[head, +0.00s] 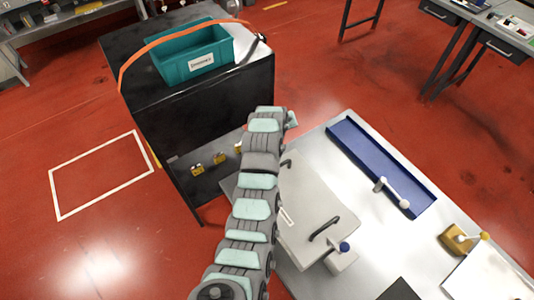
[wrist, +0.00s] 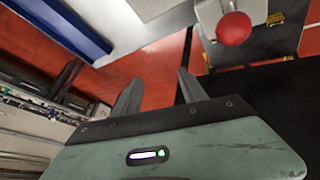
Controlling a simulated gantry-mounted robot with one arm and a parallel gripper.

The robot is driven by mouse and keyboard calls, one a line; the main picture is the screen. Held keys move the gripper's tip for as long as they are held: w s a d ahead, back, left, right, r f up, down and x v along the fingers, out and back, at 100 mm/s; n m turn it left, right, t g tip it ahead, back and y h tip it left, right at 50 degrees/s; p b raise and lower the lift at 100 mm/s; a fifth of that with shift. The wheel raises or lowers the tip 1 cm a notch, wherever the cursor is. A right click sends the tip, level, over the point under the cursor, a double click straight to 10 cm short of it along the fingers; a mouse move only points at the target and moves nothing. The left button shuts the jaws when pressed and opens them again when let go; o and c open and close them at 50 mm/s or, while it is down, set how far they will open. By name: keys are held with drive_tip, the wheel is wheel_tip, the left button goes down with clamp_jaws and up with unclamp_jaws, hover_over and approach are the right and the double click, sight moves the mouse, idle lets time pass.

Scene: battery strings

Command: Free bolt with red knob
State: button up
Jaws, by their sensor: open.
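The red knob (wrist: 233,28) is round and shows at the top right of the wrist view, on the bolt's pale grey housing (wrist: 212,12). My gripper (wrist: 160,76) is open, with two dark fingers apart and nothing seen between them. In the wrist view the knob is beyond the fingertips and to their right, not touching them. In the head view my arm hides most of the gripper, and I cannot make out the red knob there.
A grey case with a black handle (head: 325,228) and a blue knob (head: 344,246) lies on the pale bench. A blue tray (head: 380,165) is to its right. A black cabinet (head: 220,105) carries a teal crate (head: 190,68) and an orange cable (head: 137,62). Several yellow padlocks (head: 219,158) sit below.

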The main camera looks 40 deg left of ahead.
drive_tip(key=s+a+r+n+g+h+b, duration=0.1)
drive_tip(key=s+r+g+h, duration=0.15)
drive_tip(key=s, duration=0.35)
drive_tip(key=s+r+g+h+b, duration=0.1)
drive_tip(key=s+r+g, duration=0.1)
drive_tip(key=s+r, duration=0.25)
drive_tip(key=f, duration=0.7)
drive_tip(key=w+d+f, duration=0.1)
drive_tip(key=f, duration=0.3)
drive_tip(key=shift+c, duration=0.5)
clamp_jaws()
